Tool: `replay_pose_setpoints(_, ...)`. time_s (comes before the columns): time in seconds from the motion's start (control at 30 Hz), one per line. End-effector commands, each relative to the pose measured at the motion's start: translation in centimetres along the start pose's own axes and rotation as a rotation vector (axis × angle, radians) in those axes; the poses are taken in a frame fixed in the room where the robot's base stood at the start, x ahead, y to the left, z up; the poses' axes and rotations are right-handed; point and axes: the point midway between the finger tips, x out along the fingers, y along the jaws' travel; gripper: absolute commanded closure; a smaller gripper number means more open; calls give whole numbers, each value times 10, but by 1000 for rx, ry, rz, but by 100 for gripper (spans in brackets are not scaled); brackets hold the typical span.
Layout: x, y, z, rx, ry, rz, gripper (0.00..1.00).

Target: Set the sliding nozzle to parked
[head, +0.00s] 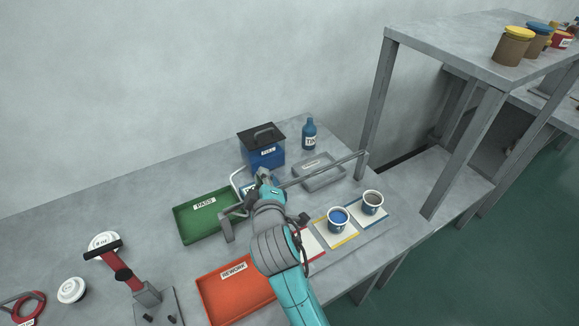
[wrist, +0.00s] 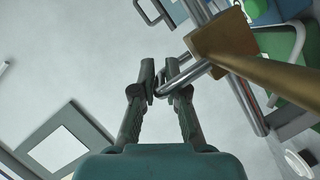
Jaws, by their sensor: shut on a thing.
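The sliding nozzle shows in the wrist view as a brass-coloured block (wrist: 222,42) on a metal rail (wrist: 245,100), with a thick brass bar running off to the right. A small metal loop handle (wrist: 182,76) sticks out from the block toward my fingers. My gripper (wrist: 160,84) is shut on this loop. In the head view my gripper (head: 264,177) is at the left part of the long rail (head: 330,167), and my arm hides most of the nozzle block. A pale bent tube (head: 237,182) shows just left of my gripper. Any parked mark is not readable.
Two cups (head: 338,222) (head: 372,203) stand on cards at right. A red-handled press (head: 120,273) is at left.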

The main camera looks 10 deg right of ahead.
Motion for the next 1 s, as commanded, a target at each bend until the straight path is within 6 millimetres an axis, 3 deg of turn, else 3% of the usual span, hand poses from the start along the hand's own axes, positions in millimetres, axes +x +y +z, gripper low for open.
replay_pose_setpoints(0.1, -10, -18, -25, -2, 6, -3, 100)
replay_pose_setpoints(0.33, -21, -38, -52, 0, 2, -2, 100)
replay_pose_setpoints(0.9, -26, -47, -64, 1, 4, -4, 100)
replay_pose_setpoints(0.93, -26, -47, -65, 1, 5, -4, 83)
replay_pose_setpoints(1.0, -26, -47, -64, 1, 4, -4, 66)
